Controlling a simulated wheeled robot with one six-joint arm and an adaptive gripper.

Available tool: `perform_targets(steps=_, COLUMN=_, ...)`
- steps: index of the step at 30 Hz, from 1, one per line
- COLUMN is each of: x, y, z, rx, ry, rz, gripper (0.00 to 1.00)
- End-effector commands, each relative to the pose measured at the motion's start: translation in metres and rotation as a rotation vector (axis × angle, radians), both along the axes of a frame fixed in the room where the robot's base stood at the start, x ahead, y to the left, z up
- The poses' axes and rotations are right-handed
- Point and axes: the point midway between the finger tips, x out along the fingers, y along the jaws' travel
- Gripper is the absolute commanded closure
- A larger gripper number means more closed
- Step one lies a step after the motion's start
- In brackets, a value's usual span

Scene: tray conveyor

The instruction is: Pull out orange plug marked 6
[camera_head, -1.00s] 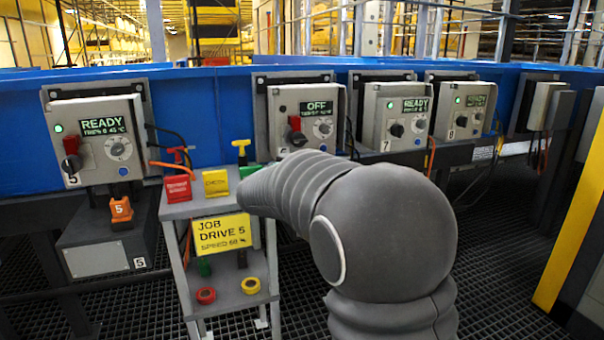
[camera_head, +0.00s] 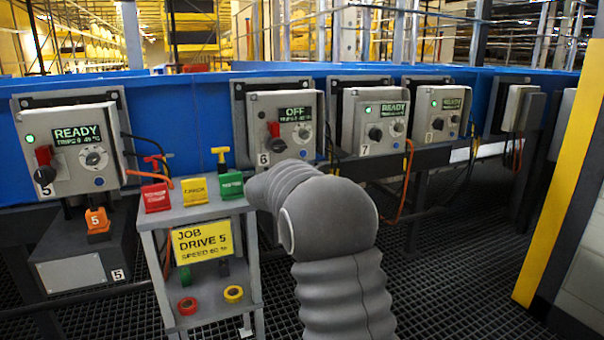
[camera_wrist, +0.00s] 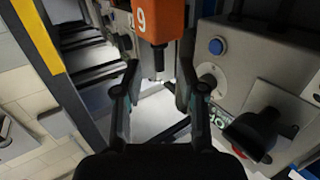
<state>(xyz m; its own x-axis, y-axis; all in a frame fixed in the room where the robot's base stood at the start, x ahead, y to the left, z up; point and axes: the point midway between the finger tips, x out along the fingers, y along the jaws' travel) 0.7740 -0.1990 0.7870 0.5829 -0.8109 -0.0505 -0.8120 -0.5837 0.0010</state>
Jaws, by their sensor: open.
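My gripper (camera_wrist: 160,72) is open, one finger to each side below the plug's orange body. The metal end shows in the gap between the fingertips; I cannot tell whether either finger touches it. In the head view, my arm hides the gripper and this plug. Drive box 6 (camera_head: 262,108) reads OFF and has a red handle (camera_head: 273,130); its panel is at the right in the wrist view (camera_wrist: 265,75).
A grey stand (camera_head: 200,213) with red, yellow and green tags and a yellow job sign (camera_head: 202,242) stands left of my arm. Drive box 5 (camera_head: 75,170) reads READY above an orange plug marked 5 (camera_head: 97,221). Box 7 (camera_head: 365,145) and box 8 (camera_head: 430,130) read READY.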

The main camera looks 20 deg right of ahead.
Motion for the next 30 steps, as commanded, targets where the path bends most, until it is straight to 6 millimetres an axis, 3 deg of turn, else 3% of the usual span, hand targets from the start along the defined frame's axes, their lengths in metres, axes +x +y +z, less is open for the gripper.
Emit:
perform_targets(steps=7, x=0.016, y=-0.023, z=-0.001, rx=0.001, ry=-0.001, rz=-0.001, gripper=0.60)
perform_targets(steps=19, x=0.020, y=-0.028, z=-0.002, rx=0.001, ry=-0.001, rz=0.000, gripper=0.60)
perform_targets(steps=20, x=0.020, y=-0.028, z=-0.002, rx=0.001, ry=-0.001, rz=0.000, gripper=0.62)
perform_targets(steps=24, x=0.020, y=-0.028, z=-0.002, rx=0.001, ry=-0.001, rz=0.000, gripper=0.97)
perform_targets(steps=30, x=0.020, y=-0.028, z=-0.001, rx=0.000, ry=-0.001, rz=0.000, gripper=1.00)
